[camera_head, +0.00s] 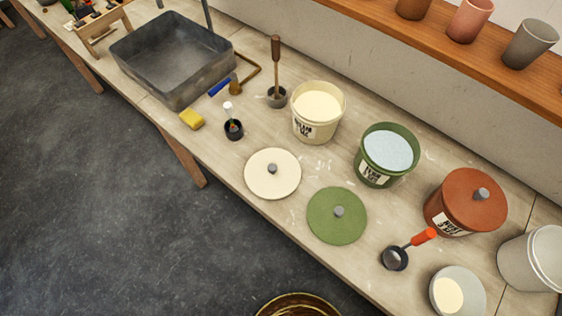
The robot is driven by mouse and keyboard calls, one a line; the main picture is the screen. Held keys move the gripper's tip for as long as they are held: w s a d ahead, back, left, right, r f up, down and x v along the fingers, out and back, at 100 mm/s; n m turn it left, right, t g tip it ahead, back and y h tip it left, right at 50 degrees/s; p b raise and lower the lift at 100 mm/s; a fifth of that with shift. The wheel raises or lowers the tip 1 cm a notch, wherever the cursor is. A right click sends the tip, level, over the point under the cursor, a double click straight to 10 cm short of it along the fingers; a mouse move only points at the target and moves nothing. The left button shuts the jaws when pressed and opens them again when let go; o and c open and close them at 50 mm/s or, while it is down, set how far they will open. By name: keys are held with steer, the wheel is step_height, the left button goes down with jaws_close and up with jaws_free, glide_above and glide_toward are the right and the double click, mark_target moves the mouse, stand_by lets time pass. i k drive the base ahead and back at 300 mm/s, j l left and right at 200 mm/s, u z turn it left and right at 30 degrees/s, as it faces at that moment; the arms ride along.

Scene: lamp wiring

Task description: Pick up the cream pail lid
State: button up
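The cream pail lid (257,181) is a flat round disc with a small grey knob in its middle. It lies flat on the wooden bench near the front edge, knob up. The cream pail (316,128) stands open behind it to the right, filled with pale powder and bearing a dark printed label. A green lid (326,226) of like shape lies just to the right of the cream lid, a small gap apart. My gripper is not in view.
An open green pail (372,180), a lidded rust-red pail (438,215), a red-handled scoop (395,259) and a bowl (472,282) stand to the right. A black brush pot (233,131), yellow sponge (191,119) and grey basin (196,84) lie left.

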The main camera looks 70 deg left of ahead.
mark_target(272, 173)
steer(key=u, duration=2.75)
